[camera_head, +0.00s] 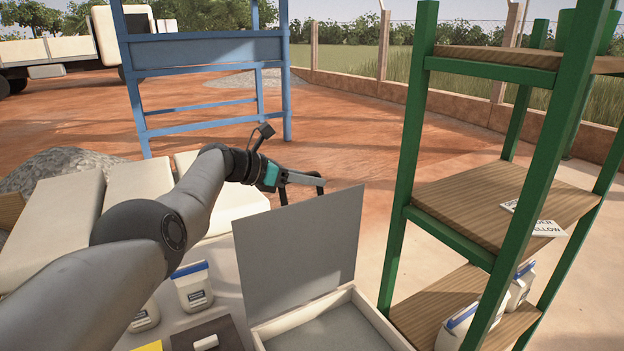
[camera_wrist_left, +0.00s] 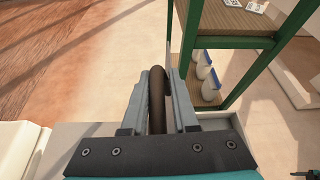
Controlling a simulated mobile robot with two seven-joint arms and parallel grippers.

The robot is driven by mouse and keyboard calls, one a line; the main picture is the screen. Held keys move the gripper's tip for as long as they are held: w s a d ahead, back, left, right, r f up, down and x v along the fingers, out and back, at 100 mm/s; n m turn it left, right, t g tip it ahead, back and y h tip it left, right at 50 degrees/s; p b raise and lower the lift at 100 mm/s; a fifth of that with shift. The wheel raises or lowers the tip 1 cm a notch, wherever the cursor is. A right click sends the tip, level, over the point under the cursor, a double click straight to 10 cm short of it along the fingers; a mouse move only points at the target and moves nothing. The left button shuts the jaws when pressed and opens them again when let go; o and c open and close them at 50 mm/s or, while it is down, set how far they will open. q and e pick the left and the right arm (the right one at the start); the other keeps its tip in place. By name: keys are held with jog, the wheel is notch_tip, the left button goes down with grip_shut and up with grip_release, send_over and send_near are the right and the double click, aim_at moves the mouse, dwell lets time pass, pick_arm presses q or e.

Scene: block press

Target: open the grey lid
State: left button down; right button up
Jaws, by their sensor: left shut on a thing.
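The grey lid (camera_head: 300,255) stands raised, close to upright, at the back of a white box (camera_head: 385,325) whose inside is open to view. My left gripper (camera_head: 318,182) is at the lid's top edge, partly behind it. The lid hides part of the handle in the head view. My right gripper does not show clearly in either view.
A green shelf rack (camera_head: 405,170) with wooden shelves stands close on the right, holding white containers and a sign (camera_head: 537,222). A white container with a blue lid (camera_head: 193,288) stands left of the box. A blue frame (camera_head: 205,52) stands behind.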

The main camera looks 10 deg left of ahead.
pick_arm(q)
jog(key=shift+w+a+f, duration=0.15)
jog(key=shift+a+f, duration=0.15)
jog(key=shift+f, duration=0.05)
jog(key=shift+f, duration=0.1)
jog(key=c, duration=1)
grip_release()
jog(key=shift+o, duration=1)
jog(key=shift+w, duration=0.1)
jog(key=shift+r, duration=0.25)
